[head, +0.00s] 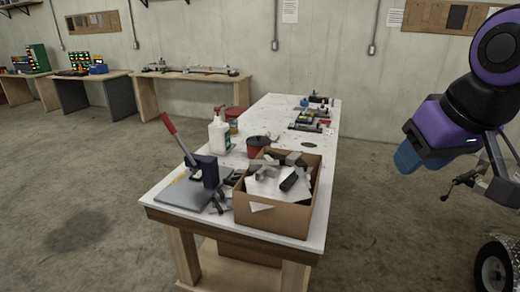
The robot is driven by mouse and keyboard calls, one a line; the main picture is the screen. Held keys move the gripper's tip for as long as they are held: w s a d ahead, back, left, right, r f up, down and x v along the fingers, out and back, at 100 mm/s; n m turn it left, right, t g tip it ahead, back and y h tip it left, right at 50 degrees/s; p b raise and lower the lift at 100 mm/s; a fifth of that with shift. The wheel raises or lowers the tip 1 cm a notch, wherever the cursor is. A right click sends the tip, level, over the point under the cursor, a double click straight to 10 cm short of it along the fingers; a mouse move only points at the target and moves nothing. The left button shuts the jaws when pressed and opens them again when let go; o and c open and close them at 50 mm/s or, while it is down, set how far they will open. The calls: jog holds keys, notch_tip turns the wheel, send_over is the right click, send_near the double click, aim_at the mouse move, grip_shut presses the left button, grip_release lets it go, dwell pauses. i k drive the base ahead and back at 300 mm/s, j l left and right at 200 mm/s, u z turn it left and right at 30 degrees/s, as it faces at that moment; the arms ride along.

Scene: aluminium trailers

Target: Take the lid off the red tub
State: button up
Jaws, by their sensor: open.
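A small red tub (257,152) stands on the long white workbench, just behind the cardboard box, which hides part of its lower side. A dark lid (258,141) appears to sit on top of it. Another red object (236,111) shows farther back near the bench's left edge, partly hidden by the white pump bottle; I cannot tell what it is. My arm, purple, black and blue, hangs at the right edge of the head view, clear of the bench.
On the white workbench (172,192), a cardboard box (273,213) of scraps, a red-handled lever tool (205,170) and a white pump bottle (219,135) crowd the near end. Several tools lie at the far end. A wheel (494,272) stands lower right. Floor right of the bench is open.

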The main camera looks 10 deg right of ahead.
aim_at(258, 141)
jog(key=k+j+u, duration=0.1)
jog(key=k, duration=1.05)
jog(key=l+u, duration=0.1)
jog(key=u, duration=1.5)
jog(key=i+l+u, duration=0.15)
jog(key=l, duration=0.95)
jog(key=l+u, duration=0.15)
jog(key=l, duration=2.6)
jog(key=i+l, duration=0.15)
jog(key=l, duration=3.05)
jog(key=i, duration=0.05)
